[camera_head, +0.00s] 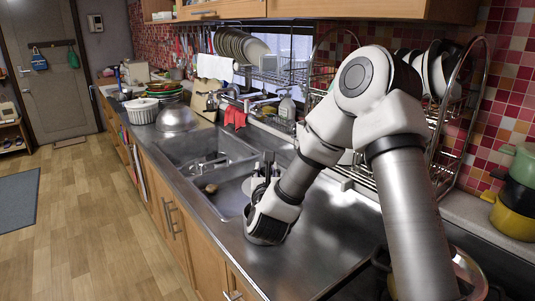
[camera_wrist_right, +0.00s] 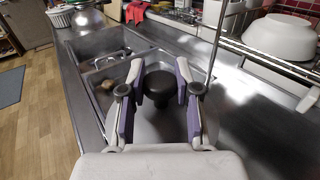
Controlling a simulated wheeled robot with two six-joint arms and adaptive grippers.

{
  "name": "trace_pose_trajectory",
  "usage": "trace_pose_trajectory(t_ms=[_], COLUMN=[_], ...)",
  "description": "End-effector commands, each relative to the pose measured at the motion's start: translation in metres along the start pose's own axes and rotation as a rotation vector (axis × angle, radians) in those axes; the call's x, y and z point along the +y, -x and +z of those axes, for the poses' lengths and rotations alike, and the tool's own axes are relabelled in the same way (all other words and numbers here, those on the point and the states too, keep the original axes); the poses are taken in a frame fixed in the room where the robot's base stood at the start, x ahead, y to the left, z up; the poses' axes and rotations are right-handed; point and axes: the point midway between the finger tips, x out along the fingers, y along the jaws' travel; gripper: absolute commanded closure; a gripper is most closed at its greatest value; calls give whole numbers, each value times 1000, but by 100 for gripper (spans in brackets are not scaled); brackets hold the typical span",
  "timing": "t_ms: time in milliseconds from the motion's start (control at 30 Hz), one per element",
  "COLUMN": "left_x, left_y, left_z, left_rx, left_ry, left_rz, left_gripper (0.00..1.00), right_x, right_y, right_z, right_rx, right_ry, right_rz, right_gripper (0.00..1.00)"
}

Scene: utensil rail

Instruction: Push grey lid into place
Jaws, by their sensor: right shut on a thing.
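The grey lid (camera_wrist_right: 160,126) shows in the right wrist view as a pale round disc with a dark knob (camera_wrist_right: 158,86) standing up from it. My right gripper (camera_wrist_right: 158,98) is shut on the lid, with its purple-padded fingers on either side of the knob. In the head view my right gripper (camera_head: 264,172) is at the near end of the sink, low over the counter edge. There the lid is mostly hidden by my own wrist. I cannot tell what lies directly under the lid. My left gripper is in neither view.
The steel sink (camera_head: 190,147) lies beyond the gripper, with a small brown item (camera_head: 211,188) in it. A dish rack (camera_head: 446,130) stands along the tiled wall. Stacked coloured pots (camera_head: 517,195) stand at the right. The steel counter (camera_head: 325,235) near me is clear.

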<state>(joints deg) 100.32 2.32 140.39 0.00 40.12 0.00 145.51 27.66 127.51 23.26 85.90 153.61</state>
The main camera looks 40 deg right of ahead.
Motion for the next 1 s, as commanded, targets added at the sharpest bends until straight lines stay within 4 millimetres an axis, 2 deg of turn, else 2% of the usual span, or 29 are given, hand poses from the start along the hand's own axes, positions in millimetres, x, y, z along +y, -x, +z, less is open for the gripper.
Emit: trace_pose_trajectory(t_ms=[33,133,267,667,800,1000], left_x=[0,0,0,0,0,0], left_y=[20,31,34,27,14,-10], left_z=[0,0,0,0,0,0], left_rx=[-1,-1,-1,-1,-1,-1], left_ry=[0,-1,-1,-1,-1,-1], left_rz=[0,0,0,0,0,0], left_gripper=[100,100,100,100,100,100], right_x=[0,0,0,0,0,0], right_y=[0,1,2,2,2,2], right_z=[9,6,1,-2,-6,-28], right_rx=[4,3,1,-1,-1,0], right_ry=[4,3,0,-2,-2,-1], right_rz=[1,2,3,3,3,3], right_gripper=[100,100,100,100,100,100])
